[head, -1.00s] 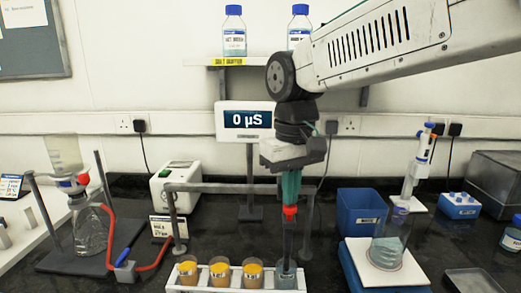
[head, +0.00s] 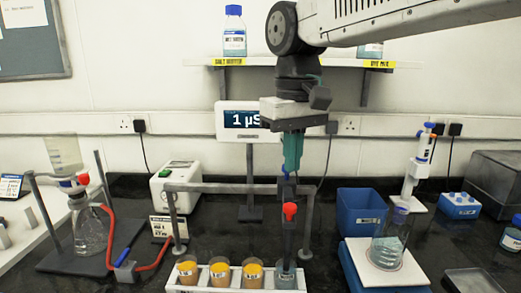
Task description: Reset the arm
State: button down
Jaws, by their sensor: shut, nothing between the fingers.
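My gripper (head: 291,172), with teal fingers, points straight down in front of the wall, at the middle right of the head view. Its fingers are shut with nothing between them. Below the tips stands a dark probe with a red knob (head: 290,211). The probe's lower end is in the rightmost cup (head: 286,276) of a white rack (head: 232,289). The gripper is above the red knob and apart from it. My arm comes in from the upper right and covers part of the wall shelf.
A grey frame (head: 225,187) spans behind the rack, with a meter (head: 248,120) reading 1 µS. Three orange cups share the rack. A flask (head: 387,245) and blue bin (head: 361,212) stand right. The shelf (head: 300,64) holds bottles. Red tubing lies left.

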jog(key=s+d+f+m, duration=0.2)
jog(key=s+d+f, duration=0.4)
jog(key=s+d, duration=0.3)
jog(key=s+d+f+m+t, duration=0.1)
jog(key=s+d+f+m, duration=0.2)
jog(key=s+d+f, duration=0.4)
jog(key=s+d, duration=0.3)
jog(key=d, duration=0.2)
jog(key=shift+s+f+m, duration=0.15)
jog(key=shift+s+m, duration=0.15)
jog(key=c, duration=2.1)
grip_release()
jog(key=shift+c, duration=0.2)
